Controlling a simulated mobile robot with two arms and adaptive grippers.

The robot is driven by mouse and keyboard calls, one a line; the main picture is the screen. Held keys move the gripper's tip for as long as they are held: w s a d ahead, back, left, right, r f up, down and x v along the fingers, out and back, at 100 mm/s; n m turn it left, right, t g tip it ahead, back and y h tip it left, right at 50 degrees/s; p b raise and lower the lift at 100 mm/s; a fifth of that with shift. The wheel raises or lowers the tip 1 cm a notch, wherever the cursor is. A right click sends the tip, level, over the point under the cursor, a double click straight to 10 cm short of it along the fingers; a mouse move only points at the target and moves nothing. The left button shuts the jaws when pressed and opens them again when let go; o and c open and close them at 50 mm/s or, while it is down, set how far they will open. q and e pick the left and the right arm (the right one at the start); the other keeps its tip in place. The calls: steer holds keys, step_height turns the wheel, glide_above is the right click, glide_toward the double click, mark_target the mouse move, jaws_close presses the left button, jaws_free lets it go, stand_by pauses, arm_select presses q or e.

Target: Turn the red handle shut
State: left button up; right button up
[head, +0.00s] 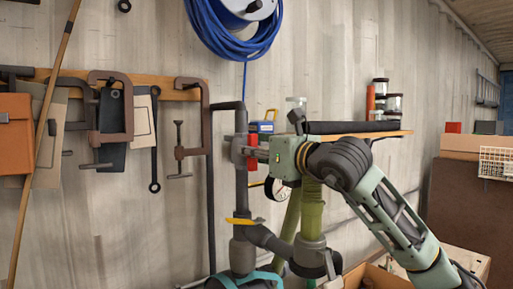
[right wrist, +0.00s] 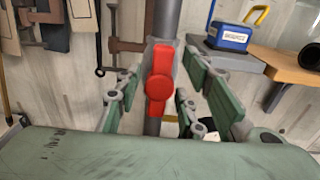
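The red handle (right wrist: 158,82) sits on the grey vertical pipe (right wrist: 153,125) and stands upright, in line with it. In the right wrist view it lies between the spread fingers of my right gripper (right wrist: 163,88), with a gap on both sides. In the head view a bit of the red handle (head: 253,141) shows at the valve on the pipe (head: 241,190), partly hidden by my right gripper (head: 250,152), which reaches in from the right. My right gripper is open, its fingers to either side of the handle. My left gripper is not in view.
A yellow handle (head: 244,221) sits lower on the same pipe. A shelf (head: 355,135) with jars (head: 392,103) and a blue box (head: 264,127) is right of the pipe. Clamps (head: 108,110) hang at left. A coiled blue hose (head: 232,30) hangs above.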

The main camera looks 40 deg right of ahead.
steer(key=shift+c, duration=0.2)
jaws_close()
stand_by(0.3)
steer(key=shift+a+f+n, duration=0.15)
steer(key=shift+n, duration=2.8)
steer(key=shift+a+f+n, duration=0.1)
steer(key=shift+f+n, duration=0.1)
steer(key=shift+n, duration=2.8)
steer(key=shift+a+f+n, duration=0.15)
steer(key=shift+n, duration=2.8)
steer(key=shift+o, duration=0.2)
jaws_free()
